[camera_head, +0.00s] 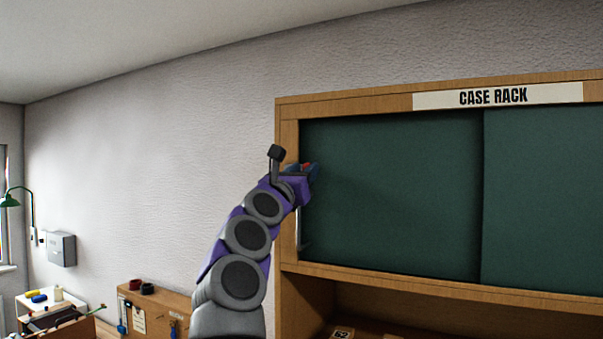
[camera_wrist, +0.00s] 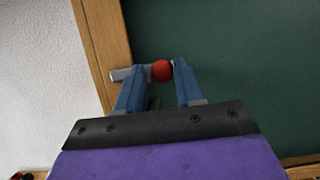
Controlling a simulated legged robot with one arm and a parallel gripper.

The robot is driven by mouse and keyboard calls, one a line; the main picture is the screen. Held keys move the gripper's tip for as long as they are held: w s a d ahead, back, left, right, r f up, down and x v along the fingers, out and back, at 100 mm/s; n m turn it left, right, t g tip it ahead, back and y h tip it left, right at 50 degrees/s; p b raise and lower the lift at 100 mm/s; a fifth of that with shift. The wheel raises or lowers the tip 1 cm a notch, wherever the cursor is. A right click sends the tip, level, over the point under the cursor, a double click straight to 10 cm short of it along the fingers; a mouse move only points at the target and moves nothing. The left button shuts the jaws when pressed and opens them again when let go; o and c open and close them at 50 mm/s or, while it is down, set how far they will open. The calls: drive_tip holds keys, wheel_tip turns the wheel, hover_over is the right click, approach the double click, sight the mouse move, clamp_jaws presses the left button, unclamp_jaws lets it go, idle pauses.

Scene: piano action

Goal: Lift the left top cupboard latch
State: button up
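The left top cupboard latch shows in the wrist view as a red ball knob (camera_wrist: 162,71) with a grey metal piece (camera_wrist: 121,74) at its left, by the wooden frame edge. My gripper (camera_wrist: 160,73) has its two blue fingers apart, one on each side of the red knob. The right finger is very close to the knob, and a small gap shows at the left; contact is not clear. My gripper hides most of the latch there.
The wooden cupboard (camera_head: 287,130) carries a "CASE RACK" sign (camera_head: 498,96). A thin vertical metal handle (camera_head: 298,228) is below my gripper on the left door. A second green door (camera_head: 545,200) is at right. An open shelf is below.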

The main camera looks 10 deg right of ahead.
clamp_jaws()
